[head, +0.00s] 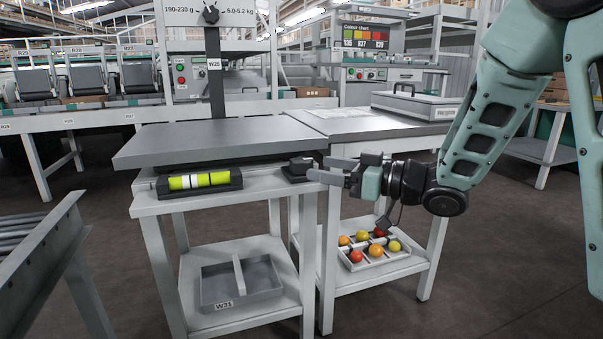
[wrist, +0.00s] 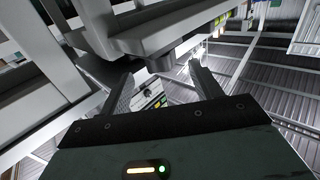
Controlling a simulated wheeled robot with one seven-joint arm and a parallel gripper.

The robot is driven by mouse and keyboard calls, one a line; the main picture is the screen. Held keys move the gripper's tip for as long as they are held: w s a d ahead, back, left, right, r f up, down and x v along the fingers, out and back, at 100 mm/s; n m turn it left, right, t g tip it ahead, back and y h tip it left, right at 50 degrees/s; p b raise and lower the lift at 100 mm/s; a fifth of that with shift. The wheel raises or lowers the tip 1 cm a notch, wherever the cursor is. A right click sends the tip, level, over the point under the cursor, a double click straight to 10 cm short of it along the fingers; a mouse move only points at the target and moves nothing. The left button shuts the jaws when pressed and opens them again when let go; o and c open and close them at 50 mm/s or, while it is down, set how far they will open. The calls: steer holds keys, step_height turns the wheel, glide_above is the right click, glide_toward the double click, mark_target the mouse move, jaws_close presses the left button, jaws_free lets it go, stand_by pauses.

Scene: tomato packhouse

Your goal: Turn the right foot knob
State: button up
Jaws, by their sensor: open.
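A dark foot knob (head: 298,169) sits under the right front corner of the grey scale platform (head: 215,138). In the wrist view a grey rounded part that looks like this knob (wrist: 160,62) lies just beyond and between the fingertips. My gripper (head: 316,169) is open and points left at the knob from the right, close to it. I cannot tell whether the fingers touch it. A spirit level (head: 200,183) with a yellow-green vial lies on the stand's front ledge, left of the knob. A pale bubble shows left of the vial's middle.
The white stand (head: 155,250) carries a grey divided bin (head: 240,290) on its lower shelf. A bench (head: 375,122) at the right holds a grey flat case (head: 415,103); a tray of tomatoes (head: 372,262) sits below. A roller conveyor (head: 35,260) stands at left. Floor in front is clear.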

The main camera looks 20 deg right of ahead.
mark_target(312, 166)
steer(key=b+x, duration=0.1)
steer(key=x, duration=0.5)
steer(key=shift+a+b, duration=0.1)
steer(key=shift+b, duration=0.3)
steer(key=shift+c, duration=0.3)
steer(key=c, duration=0.9)
